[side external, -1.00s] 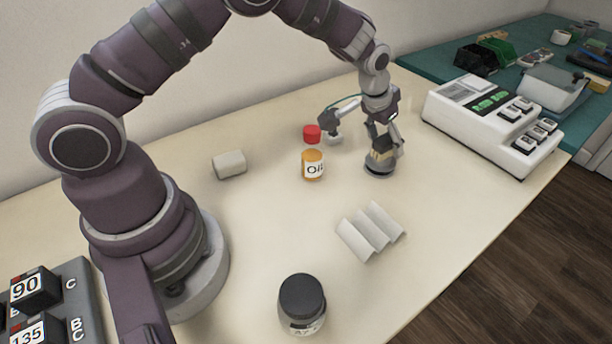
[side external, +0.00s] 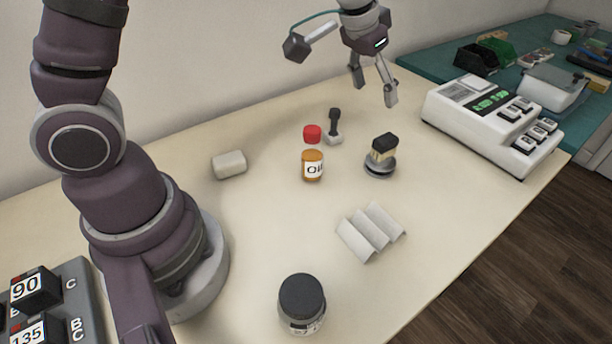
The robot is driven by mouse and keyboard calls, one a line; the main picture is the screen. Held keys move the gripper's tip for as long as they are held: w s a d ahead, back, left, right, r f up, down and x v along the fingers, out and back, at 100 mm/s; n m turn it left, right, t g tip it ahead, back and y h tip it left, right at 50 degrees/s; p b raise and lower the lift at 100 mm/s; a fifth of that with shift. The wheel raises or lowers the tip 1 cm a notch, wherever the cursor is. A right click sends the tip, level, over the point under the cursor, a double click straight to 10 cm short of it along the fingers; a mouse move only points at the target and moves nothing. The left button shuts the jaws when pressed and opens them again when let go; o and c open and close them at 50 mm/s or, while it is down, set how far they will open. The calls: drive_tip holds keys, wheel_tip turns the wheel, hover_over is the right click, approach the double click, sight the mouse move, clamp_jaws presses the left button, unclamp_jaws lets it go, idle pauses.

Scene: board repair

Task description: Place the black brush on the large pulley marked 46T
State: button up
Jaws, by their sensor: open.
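A small block with a black top and a tan side, which looks like the black brush (side external: 384,143), sits on a round grey disc. The disc looks like the large pulley (side external: 379,172) and lies on the table; no 46T marking is legible from here. The brush appears slightly tilted and touches the disc or a part on it. My gripper (side external: 376,93) is open and empty, above the brush and apart from it, with its fingers pointing down.
A folded pale holder (side external: 371,232), dark jar (side external: 302,304), pale block (side external: 229,164) and white keyed device (side external: 491,125) are also around.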

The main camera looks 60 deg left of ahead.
drive_tip(key=s+a+r, duration=0.1)
drive_tip(key=s+r, duration=0.1)
drive_tip(key=s, duration=0.7)
drive_tip(key=s+a+r+t, duration=0.1)
drive_tip(key=s+r, duration=0.1)
drive_tip(key=s, duration=0.7)
